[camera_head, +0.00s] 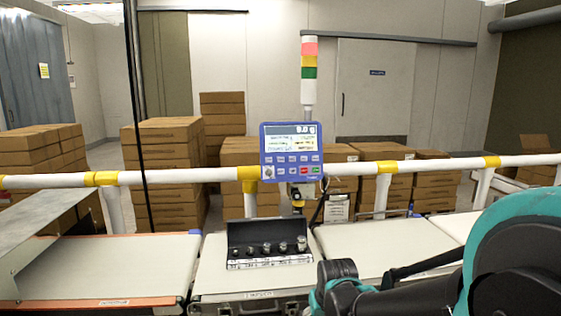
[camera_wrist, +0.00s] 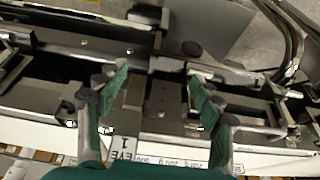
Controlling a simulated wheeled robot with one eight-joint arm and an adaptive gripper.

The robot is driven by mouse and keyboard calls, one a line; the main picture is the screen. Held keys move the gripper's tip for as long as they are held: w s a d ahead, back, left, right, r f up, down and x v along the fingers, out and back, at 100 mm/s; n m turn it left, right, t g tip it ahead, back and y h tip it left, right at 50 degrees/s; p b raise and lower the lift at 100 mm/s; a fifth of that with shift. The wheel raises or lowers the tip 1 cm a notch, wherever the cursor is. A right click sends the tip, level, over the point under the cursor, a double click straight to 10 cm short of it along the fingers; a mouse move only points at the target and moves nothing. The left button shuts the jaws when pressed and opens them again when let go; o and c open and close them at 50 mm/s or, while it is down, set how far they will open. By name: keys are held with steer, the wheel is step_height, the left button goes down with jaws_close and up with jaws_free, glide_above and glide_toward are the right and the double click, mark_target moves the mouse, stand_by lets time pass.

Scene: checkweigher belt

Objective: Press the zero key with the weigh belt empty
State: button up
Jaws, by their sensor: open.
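The blue weighing terminal (camera_head: 291,152) is mounted above the rail in the middle of the head view. Its lit display (camera_head: 290,134) shows a small reading in grams, too small to read surely. Two rows of keys sit below, including one red and one green key; I cannot read which is the zero key. The middle belt (camera_head: 212,266) appears to be the weigh belt. An open dark case of several metal weights (camera_head: 268,242) appears to rest on it. My gripper (camera_wrist: 158,88) is open and empty, its green fingers apart above metal belt framing. The terminal is not visible in the wrist view.
A white and yellow rail (camera_head: 200,176) runs across behind the belts. A signal tower (camera_head: 309,70) rises behind the terminal. An orange-edged belt (camera_head: 110,265) lies left, another belt (camera_head: 385,243) right. Cartons (camera_head: 165,165) stand beyond the rail. My arm fills the lower right.

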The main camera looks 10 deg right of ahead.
jaws_close()
stand_by(1.4)
